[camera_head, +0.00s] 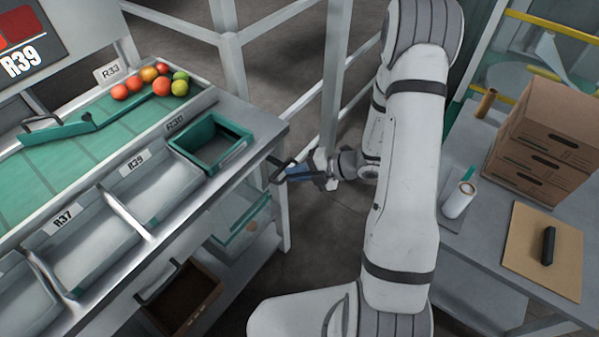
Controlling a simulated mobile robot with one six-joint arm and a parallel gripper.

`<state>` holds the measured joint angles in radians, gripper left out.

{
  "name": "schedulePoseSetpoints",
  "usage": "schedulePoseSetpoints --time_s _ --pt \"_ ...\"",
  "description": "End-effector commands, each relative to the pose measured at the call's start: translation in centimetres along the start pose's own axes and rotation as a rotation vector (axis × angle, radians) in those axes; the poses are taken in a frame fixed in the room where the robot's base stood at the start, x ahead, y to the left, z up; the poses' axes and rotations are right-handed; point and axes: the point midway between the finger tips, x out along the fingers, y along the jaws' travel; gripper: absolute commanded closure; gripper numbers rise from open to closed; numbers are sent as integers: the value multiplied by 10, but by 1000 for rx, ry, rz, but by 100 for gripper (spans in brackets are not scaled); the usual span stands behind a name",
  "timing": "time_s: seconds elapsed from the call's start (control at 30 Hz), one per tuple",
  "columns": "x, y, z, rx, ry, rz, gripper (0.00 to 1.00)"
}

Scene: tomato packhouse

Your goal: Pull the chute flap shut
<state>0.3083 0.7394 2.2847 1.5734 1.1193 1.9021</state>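The chute marked R38 (213,143) has a green rim and a dark opening at the right end of the bench. A black bar handle (281,171) sticks out beside the bench's right corner, close to this chute. Which panel it belongs to, and how far the flap stands open, I cannot make out. My gripper (297,172) is at the handle, coming from the right, with bluish fingers pointing left. The fingertips overlap or touch the handle in this view. Whether they are closed around it is too small to tell.
A green belt (90,152) carries several tomatoes (148,74) and a green diverter arm (72,130). Grey trays R39 (152,185) and R37 (85,235) line its front. Boxes (545,140) and a clipboard (520,235) occupy the right table (468,250). Railing (330,80) stands behind my gripper.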

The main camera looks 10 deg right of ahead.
Motion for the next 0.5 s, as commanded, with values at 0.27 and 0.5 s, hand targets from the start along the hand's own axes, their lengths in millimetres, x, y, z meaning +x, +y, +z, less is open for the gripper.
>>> schedulePoseSetpoints --time_s 0.27,0.5 --pt "-2 7 2 -8 -5 14 80" --pt "-3 6 2 -6 -5 13 80"
